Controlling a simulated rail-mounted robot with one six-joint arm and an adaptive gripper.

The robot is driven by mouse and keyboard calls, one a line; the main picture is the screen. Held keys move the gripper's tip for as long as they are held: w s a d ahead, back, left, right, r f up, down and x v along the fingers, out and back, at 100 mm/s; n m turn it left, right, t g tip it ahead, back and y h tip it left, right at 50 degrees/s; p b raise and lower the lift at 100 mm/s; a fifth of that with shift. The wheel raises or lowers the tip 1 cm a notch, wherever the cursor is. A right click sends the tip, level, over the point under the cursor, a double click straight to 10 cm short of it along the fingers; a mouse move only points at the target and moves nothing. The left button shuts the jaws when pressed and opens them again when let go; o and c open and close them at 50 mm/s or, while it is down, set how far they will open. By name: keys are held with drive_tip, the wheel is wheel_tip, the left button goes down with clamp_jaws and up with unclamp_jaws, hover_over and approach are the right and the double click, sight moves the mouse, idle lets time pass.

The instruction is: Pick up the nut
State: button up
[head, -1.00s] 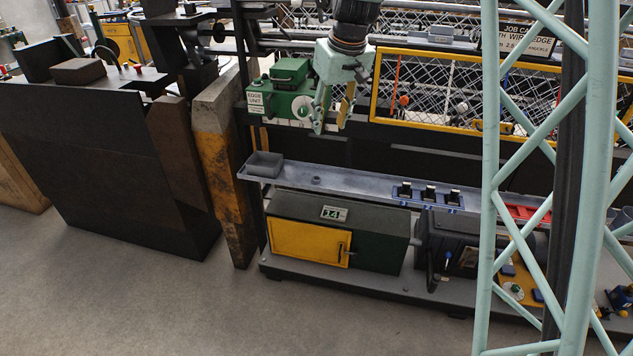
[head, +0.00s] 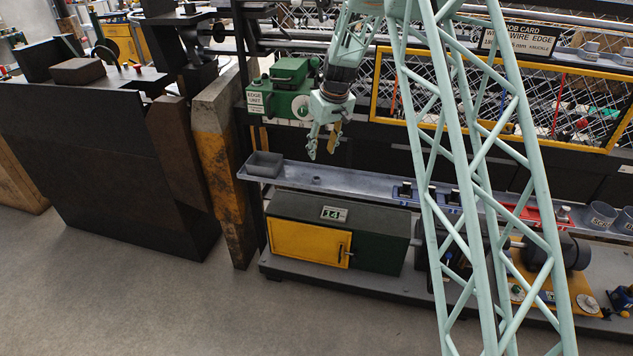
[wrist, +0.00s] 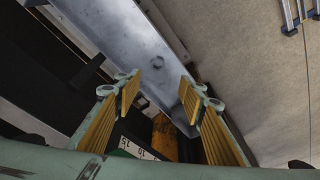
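The nut (head: 316,179) is a small dark grey ring lying on the long grey metal shelf (head: 360,188), to the right of a grey bin (head: 264,165). In the wrist view the nut (wrist: 157,62) shows as a small ring on the bare shelf, seen through the gap between the fingers. My gripper (head: 322,150) is above the shelf and the nut, pointing down, apart from both. In the wrist view my gripper (wrist: 158,92) has its two yellow-padded fingers wide apart with nothing between them.
A green edge unit (head: 290,100) stands behind my gripper. Blue holders with black pieces (head: 404,192) sit farther right on the shelf, partly hidden by my lattice structure. A yellow-framed mesh panel (head: 374,90) is behind. A green and yellow cabinet (head: 310,245) is below.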

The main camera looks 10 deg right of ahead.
drive_tip(key=shift+w+d+f, duration=0.1)
drive_tip(key=shift+w+f, duration=0.2)
drive_tip(key=shift+f, duration=0.25)
drive_tip(key=shift+w+f, duration=0.25)
drive_tip(key=shift+f, duration=0.25)
drive_tip(key=b, duration=0.1)
hover_over(318, 181)
drive_tip(key=shift+w+f, duration=0.1)
drive_tip(key=shift+f, duration=4.1)
drive_tip(key=shift+f, duration=0.1)
drive_tip(key=shift+d+b+x, duration=0.2)
drive_tip(key=shift+b+x, duration=0.45)
drive_tip(key=shift+x, duration=1.8)
drive_tip(key=shift+a, duration=0.1)
drive_tip(key=shift+c, duration=0.5)
drive_tip(key=c, duration=0.8)
